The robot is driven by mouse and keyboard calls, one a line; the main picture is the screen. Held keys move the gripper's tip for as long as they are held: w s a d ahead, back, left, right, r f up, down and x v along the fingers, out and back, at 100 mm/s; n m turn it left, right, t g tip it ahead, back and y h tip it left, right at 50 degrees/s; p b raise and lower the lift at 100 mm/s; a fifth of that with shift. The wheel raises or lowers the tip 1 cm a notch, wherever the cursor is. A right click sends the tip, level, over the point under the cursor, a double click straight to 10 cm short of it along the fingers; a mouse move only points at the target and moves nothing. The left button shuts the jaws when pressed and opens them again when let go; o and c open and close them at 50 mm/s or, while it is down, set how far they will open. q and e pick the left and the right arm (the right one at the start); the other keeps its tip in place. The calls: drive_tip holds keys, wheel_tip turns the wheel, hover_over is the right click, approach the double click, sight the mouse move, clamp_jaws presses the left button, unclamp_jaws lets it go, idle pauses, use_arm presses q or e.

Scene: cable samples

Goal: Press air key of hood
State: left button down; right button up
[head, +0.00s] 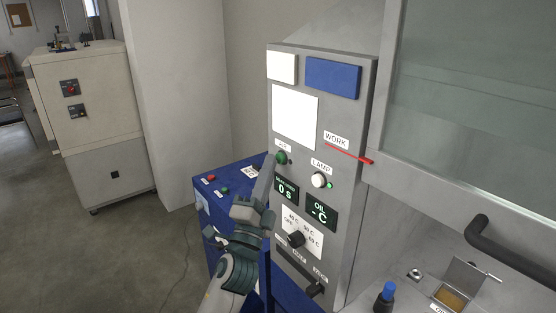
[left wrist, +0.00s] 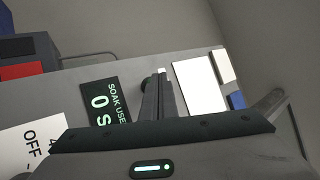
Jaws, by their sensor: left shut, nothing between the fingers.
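The hood's control panel (head: 340,105) stands upright in the middle of the head view. The air key (head: 281,158) is a small green round button under a partly covered label. My left gripper (head: 268,160) is shut and empty, its fingertips just left of the air key in the head view. I cannot tell whether they touch it. My right gripper is not in view.
The white lamp key (head: 318,180) is right of the air key. Below are the oil display (head: 321,214) and a black dial (head: 296,239). A blue box with buttons (head: 213,187) stands behind my arm. The glass sash (head: 480,100) and its black handle (head: 505,253) are at right.

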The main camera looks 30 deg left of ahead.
use_arm(q)
drive_tip(key=shift+w, duration=0.15)
drive_tip(key=shift+w+d, duration=0.15)
drive_tip(key=shift+w, duration=0.05)
drive_tip(key=shift+s, duration=0.35)
idle(0.7)
drive_tip(key=s+a+p, duration=0.1)
drive_tip(key=s+a, duration=0.1)
drive_tip(key=s, duration=0.3)
drive_tip(key=shift+s+a, duration=0.25)
